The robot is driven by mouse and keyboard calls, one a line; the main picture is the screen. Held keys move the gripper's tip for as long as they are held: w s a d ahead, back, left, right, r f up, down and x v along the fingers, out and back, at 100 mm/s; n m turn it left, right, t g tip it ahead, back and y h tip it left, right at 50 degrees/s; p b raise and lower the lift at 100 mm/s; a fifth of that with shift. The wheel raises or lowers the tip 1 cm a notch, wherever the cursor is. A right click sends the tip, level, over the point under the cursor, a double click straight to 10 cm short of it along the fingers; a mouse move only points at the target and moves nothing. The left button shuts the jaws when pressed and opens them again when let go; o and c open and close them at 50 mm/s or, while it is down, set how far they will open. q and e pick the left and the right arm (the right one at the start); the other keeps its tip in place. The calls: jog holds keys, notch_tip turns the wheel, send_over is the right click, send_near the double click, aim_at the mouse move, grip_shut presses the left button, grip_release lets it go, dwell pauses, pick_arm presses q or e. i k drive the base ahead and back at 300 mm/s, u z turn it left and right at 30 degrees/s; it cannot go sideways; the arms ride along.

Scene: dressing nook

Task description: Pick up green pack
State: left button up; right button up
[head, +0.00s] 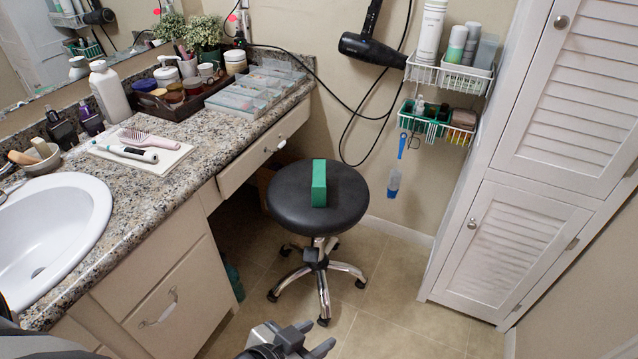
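The green pack (319,184) is a small upright green box. It stands on the round black seat of the stool (287,205), near the middle of the seat. My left gripper (313,338) shows at the bottom edge of the head view, in front of the stool and well apart from the pack. Its two fingertips are spread with nothing seen between them. My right gripper is not in view.
A granite counter (190,131) with a sink (55,235) and a brown tray (165,108) runs along the left. A white louvred cabinet (500,240) stands at right. Wire baskets (447,76) and a hair dryer (371,48) hang behind the stool.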

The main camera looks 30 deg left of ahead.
aim_at(318, 187)
jog(key=z, duration=0.15)
jog(key=i, duration=1.6)
jog(key=u, duration=3)
